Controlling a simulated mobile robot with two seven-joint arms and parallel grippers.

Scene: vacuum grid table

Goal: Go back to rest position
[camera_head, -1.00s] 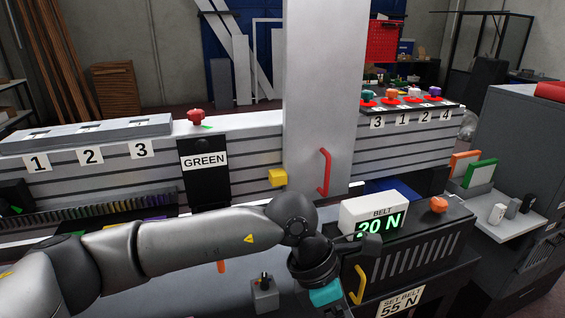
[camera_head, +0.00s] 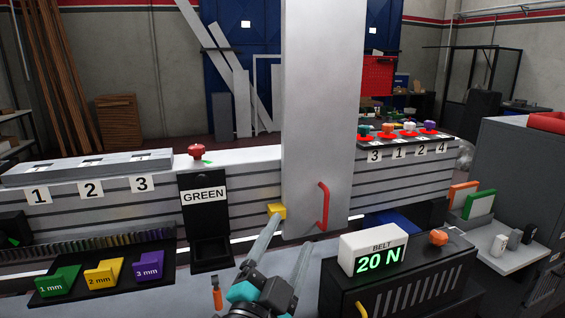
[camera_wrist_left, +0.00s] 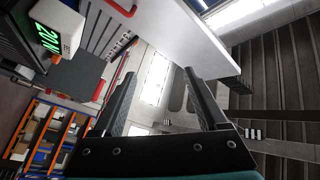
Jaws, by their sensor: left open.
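My left gripper (camera_head: 291,230) is at the bottom centre of the head view, its two long grey fingers pointing up and away toward the white column. The fingers are apart, with nothing between them. In the left wrist view the open fingers (camera_wrist_left: 160,76) also show empty, tilted up toward the ceiling and bright windows. The left arm behind the gripper is mostly below the head view. My right gripper does not show.
The white column (camera_head: 322,110) with a red handle (camera_head: 323,206) stands ahead. A belt display (camera_head: 373,249) reading 20 N sits right on a black box. Green, yellow and purple thickness blocks (camera_head: 103,272) lie left. A black GREEN-labelled holder (camera_head: 206,230) stands between.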

